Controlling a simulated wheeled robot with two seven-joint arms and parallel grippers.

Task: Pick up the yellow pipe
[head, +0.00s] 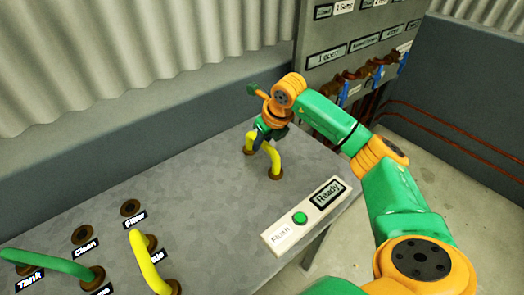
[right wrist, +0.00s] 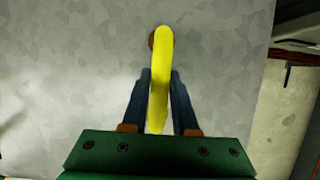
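A yellow arched pipe (head: 275,157) stands at the far part of the grey table, its ends at two brown sockets. My right gripper (head: 266,133) is over the top of this arch. In the right wrist view the same pipe (right wrist: 160,85) runs between the dark fingers of the right gripper (right wrist: 160,88), which lie close along both its sides and look shut on it. Fine contact is hard to see. A second yellow pipe (head: 146,265) arches at the table's near left. My left gripper is not in view.
The grey table (head: 190,185) is mostly bare in the middle. A green pipe (head: 55,263) and labelled sockets (head: 84,235) are at the left. A panel with a green button (head: 300,218) and a "Ready" display (head: 327,193) lies at the right edge. A wall (head: 120,125) runs behind.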

